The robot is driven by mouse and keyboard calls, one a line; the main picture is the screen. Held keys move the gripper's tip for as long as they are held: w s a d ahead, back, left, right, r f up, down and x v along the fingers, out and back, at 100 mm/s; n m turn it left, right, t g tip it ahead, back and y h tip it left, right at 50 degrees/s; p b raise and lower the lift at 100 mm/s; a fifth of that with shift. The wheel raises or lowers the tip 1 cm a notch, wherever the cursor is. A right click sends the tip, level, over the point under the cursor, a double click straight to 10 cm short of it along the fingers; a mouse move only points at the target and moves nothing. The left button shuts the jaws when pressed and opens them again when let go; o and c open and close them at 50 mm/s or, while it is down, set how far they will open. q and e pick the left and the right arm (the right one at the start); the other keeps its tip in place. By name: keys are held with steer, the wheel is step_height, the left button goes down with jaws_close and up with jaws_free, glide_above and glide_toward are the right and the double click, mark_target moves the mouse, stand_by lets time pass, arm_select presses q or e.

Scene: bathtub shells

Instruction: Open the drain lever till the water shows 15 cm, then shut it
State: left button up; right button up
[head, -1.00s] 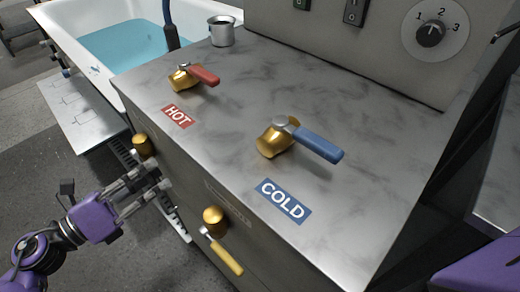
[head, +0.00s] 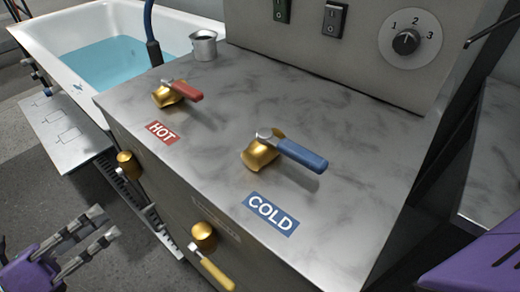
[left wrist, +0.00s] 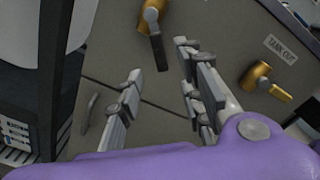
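The white bathtub (head: 75,88) at the upper left holds blue water (head: 110,62); I cannot read its depth. Two brass valves sit on the cabinet's front. One (head: 128,165) has a dark handle, clearer in the left wrist view (left wrist: 157,52). The other (head: 203,236) has a yellow lever (head: 217,273), also in the left wrist view (left wrist: 280,92), beside a label (left wrist: 281,48). I cannot tell which is the drain lever. My left gripper (head: 102,222) is open and empty, apart from the cabinet. In its wrist view (left wrist: 158,62) its fingers point toward the dark-handled valve. My right gripper is out of view.
The grey cabinet top (head: 330,215) carries a red HOT lever (head: 183,90), a blue COLD lever (head: 303,155) and a metal cup (head: 204,45). A dial (head: 406,41) and switches (head: 335,19) are on the back panel.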

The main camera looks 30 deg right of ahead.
arm_select(q)
steer(key=v, duration=0.2)
steer(key=shift+s+a, duration=0.1)
steer(key=shift+a, duration=0.15)
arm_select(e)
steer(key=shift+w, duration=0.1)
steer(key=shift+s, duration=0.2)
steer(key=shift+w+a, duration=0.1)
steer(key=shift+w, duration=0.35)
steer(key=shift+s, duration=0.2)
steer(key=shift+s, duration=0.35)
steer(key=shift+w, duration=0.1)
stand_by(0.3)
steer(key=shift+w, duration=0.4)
